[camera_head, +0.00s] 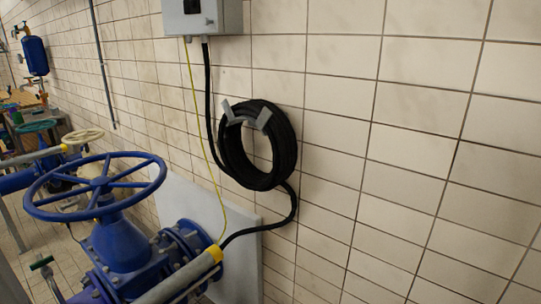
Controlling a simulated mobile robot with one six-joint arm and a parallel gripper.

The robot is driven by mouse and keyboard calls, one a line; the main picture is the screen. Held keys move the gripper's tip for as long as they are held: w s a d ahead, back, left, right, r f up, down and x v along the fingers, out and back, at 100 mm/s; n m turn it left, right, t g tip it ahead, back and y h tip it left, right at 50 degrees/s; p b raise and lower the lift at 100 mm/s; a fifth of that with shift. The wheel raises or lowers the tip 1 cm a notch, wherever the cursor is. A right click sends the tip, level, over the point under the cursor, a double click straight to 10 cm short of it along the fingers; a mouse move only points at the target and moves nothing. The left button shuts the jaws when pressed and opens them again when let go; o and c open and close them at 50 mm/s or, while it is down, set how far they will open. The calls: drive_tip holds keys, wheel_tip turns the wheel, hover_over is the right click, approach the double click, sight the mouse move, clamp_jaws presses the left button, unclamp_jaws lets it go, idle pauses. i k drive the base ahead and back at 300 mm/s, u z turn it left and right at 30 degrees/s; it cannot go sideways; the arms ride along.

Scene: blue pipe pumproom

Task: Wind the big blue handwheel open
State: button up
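The big blue handwheel (103,186) is at the left of the head view. It is a spoked ring lying roughly level on top of a blue valve body (122,246). Its rim and spokes show clear, with nothing touching them that I can see. My gripper is not in the picture, so I cannot see whether it is open or shut.
A black cable coil (258,145) hangs on the tiled wall below a grey box (201,16). A cream handwheel (83,136) and a green one (36,126) stand behind.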

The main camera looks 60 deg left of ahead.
sight(103, 185)
drive_tip(key=u, duration=0.45)
drive_tip(key=k, duration=0.1)
drive_tip(key=u, duration=2.85)
drive_tip(key=i, duration=0.95)
drive_tip(key=u, duration=0.15)
drive_tip(key=k, duration=0.35)
drive_tip(key=z, duration=0.55)
drive_tip(key=i, duration=1.25)
drive_tip(key=u, duration=0.2)
